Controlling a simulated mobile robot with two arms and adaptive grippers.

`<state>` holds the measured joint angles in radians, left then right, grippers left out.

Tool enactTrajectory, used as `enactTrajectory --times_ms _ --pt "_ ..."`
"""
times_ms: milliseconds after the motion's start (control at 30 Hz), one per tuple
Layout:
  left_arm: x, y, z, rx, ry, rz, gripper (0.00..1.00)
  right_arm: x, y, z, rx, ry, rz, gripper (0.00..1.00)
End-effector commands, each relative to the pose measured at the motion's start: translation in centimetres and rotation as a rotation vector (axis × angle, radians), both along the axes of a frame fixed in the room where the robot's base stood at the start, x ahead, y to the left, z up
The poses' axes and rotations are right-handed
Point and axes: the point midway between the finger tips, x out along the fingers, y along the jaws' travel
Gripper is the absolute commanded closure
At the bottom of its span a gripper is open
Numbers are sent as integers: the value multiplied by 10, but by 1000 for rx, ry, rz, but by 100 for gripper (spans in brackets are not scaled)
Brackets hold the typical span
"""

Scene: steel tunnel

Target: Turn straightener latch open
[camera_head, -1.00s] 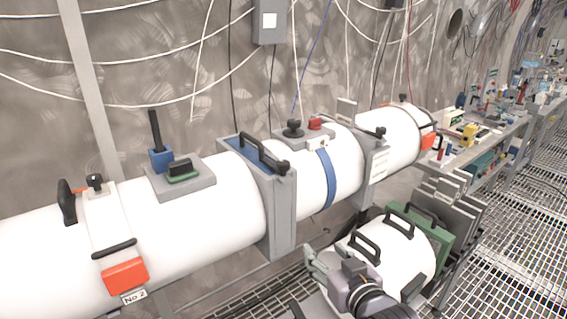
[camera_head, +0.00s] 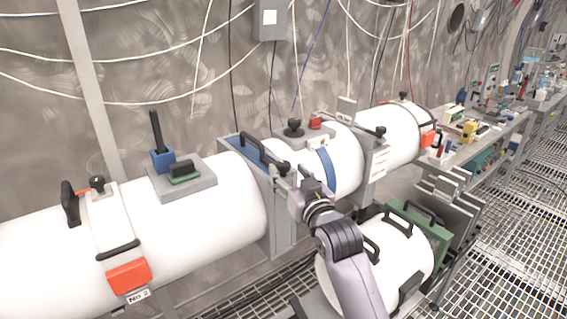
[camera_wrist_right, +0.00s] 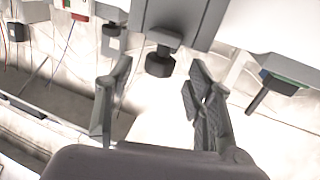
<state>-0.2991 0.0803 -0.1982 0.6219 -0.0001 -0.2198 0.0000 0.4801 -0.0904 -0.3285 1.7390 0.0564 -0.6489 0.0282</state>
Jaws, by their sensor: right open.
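A grey flange (camera_head: 278,215) with a black bar handle (camera_head: 255,153) joins two sections of the white pipe (camera_head: 60,245). A black knob, seemingly the straightener latch (camera_head: 283,168), sits at the near end of the flange's top. My right gripper (camera_head: 285,182) is just in front of this knob and partly hides that corner. In the right wrist view the knob (camera_wrist_right: 160,62) shows between the two spread fingertips (camera_wrist_right: 159,68), with nothing gripped. Whether a finger touches it cannot be told. My left gripper is out of view.
A second flange (camera_head: 375,170) with another black knob (camera_head: 381,131) stands further right. A grey plate with a blue block and black lever (camera_head: 158,150) lies to the left. A shorter white cylinder with handles (camera_head: 400,265) stands below the pipe, close to my arm.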

Motion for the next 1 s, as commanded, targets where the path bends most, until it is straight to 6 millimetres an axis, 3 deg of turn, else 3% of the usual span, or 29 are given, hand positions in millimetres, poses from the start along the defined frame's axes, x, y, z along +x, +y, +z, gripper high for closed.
enactTrajectory --times_ms 100,300,667,1000 --pt "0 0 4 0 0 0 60 18 7 2 0 1 0 51" --pt "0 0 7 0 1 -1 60 35 13 0 0 1 0 51" --pt "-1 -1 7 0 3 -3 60 39 15 0 0 0 0 51" --pt "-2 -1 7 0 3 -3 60 39 15 0 0 0 0 72"
